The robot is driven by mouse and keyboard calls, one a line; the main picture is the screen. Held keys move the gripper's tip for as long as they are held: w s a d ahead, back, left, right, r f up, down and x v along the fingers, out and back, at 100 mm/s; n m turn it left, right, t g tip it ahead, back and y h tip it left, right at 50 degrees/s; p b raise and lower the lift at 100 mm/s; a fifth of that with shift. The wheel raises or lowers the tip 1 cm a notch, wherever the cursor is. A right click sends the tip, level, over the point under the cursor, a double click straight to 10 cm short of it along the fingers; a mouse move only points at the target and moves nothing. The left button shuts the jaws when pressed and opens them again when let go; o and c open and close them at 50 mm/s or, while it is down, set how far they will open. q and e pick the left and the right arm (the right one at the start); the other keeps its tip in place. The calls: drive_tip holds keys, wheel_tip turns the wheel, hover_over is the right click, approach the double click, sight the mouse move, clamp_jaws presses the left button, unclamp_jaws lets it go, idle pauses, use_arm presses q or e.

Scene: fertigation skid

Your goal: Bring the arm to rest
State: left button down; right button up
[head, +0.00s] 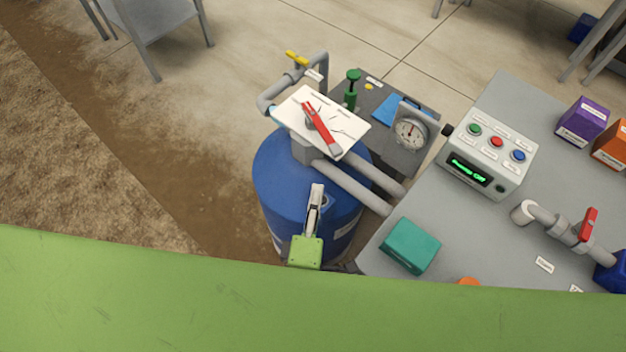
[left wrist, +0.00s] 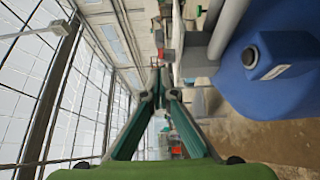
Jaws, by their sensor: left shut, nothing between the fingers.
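My left gripper (head: 316,190) shows in the head view in front of the blue barrel (head: 268,190), low in the picture, below the white plate with the red lever (head: 318,124). Its fingers are together with nothing between them. In the left wrist view the fingertips (left wrist: 160,78) meet at the middle, and the blue barrel (left wrist: 285,95) is to their right, apart from them. My right gripper is in neither view. My green body covers the bottom of the head view.
A grey table (head: 480,225) at the right carries a pump control box (head: 488,158), a teal box (head: 410,246) and a red-handled valve (head: 588,224). Grey pipes (head: 350,188) run between the barrel top and the table. Open floor (head: 190,130) lies left of the barrel.

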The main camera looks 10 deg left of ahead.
use_arm(q)
drive_tip(key=s+f+m+g+h, duration=0.1)
drive_tip(key=s+f+m+g, duration=0.25)
drive_tip(key=f, duration=0.55)
drive_tip(key=s+a+f+m+g+h, duration=0.1)
drive_tip(key=s+f+m+g, duration=0.3)
drive_tip(key=f, duration=0.6)
drive_tip(key=s+f+m+g+h, duration=0.1)
drive_tip(key=s+f+m, duration=0.3)
drive_tip(key=f, duration=0.5)
drive_tip(key=s+a+f+m+g+y, duration=0.3)
drive_tip(key=s+a+f+m+g, duration=0.5)
drive_tip(key=s+a+f, duration=0.9)
drive_tip(key=s+a, duration=0.2)
drive_tip(key=s, duration=0.1)
drive_tip(key=shift+s+f+m+y, duration=0.25)
drive_tip(key=shift+s+m+y, duration=0.05)
drive_tip(key=shift+s+m, duration=0.05)
